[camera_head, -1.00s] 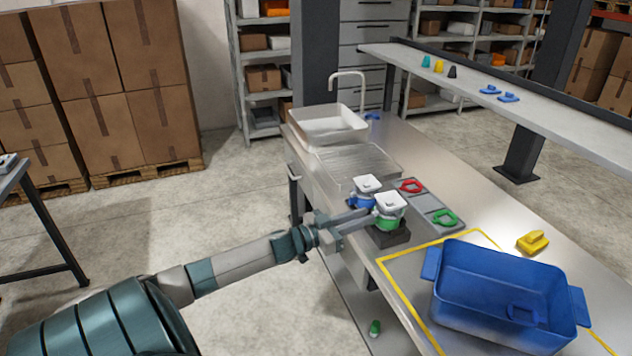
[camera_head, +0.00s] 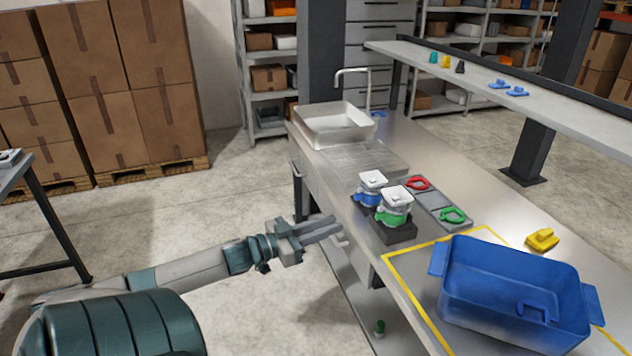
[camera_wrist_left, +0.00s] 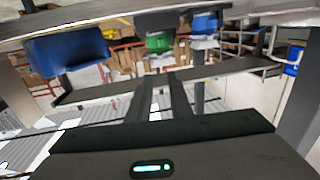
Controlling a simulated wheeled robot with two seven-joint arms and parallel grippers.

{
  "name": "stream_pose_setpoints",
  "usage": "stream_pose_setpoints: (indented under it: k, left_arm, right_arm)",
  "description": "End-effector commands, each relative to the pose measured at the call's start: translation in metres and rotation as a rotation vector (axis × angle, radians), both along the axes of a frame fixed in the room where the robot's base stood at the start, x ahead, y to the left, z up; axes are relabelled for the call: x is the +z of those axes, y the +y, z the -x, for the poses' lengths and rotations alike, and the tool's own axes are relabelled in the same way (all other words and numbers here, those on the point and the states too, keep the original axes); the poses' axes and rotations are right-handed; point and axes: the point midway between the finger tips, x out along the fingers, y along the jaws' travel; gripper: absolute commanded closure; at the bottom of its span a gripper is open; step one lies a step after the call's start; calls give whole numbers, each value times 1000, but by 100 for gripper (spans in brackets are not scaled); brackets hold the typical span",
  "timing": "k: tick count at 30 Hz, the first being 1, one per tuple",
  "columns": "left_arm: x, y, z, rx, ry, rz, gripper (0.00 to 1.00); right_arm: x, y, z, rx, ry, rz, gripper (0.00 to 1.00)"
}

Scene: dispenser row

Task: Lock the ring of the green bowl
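The green bowl (camera_head: 393,217) stands upright on a dark block (camera_head: 395,237) near the counter's front edge, with a white top part (camera_head: 397,197) above the green. Its ring's exact position is too small to tell. It also shows upside down in the wrist view (camera_wrist_left: 158,43). My left gripper (camera_head: 336,226) is off the counter's front edge, left of the green bowl and apart from it. In the wrist view a narrow gap shows between its two fingers, with nothing held. My right gripper is not in view.
A similar blue bowl (camera_head: 368,199) stands just behind. A grey tray (camera_head: 434,201) holds a red ring-like piece (camera_head: 418,183) and a green one (camera_head: 453,215). A blue bin (camera_head: 510,275) stands at the front right, near a yellow piece (camera_head: 542,239). A sink (camera_head: 335,131) is at the far end.

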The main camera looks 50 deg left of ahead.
Motion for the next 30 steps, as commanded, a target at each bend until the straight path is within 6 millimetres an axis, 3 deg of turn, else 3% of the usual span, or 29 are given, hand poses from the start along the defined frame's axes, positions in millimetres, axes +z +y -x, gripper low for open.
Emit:
stream_pose_setpoints:
  k: [6, 12, 30]
  left_arm:
    - [-2, 5, 21, 1, 2, 0, 81]
    - [-1, 8, 29, 0, 1, 1, 81]
    - [0, 8, 30, 1, 0, 0, 81]
  right_arm:
    - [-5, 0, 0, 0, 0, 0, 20]
    - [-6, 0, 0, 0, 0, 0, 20]
    - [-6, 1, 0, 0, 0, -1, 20]
